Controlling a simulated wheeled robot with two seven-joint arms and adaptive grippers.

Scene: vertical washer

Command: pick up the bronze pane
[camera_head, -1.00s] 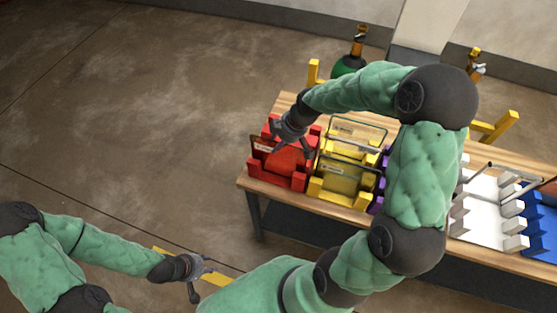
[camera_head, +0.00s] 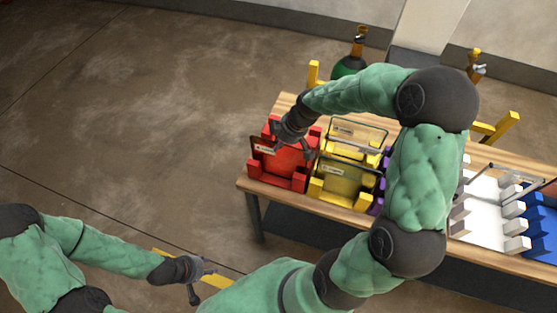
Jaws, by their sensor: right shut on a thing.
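The bronze pane (camera_head: 262,147) is a tinted see-through sheet with a dark edge and a small pale label. It stands in the red rack (camera_head: 296,183) at the left end of the table. My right gripper (camera_head: 288,143) reaches down over the red rack and is shut on the pane's upper edge; its fingertips are small and partly hard to make out. My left gripper (camera_head: 204,279) is open and empty, low at the left, away from the table.
A yellow rack (camera_head: 330,195) with clear panes stands right of the red one. A purple rack (camera_head: 378,204) is mostly hidden by my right arm. White (camera_head: 480,207) and blue (camera_head: 543,225) racks stand further right. A green bottle-like object (camera_head: 349,66) is behind.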

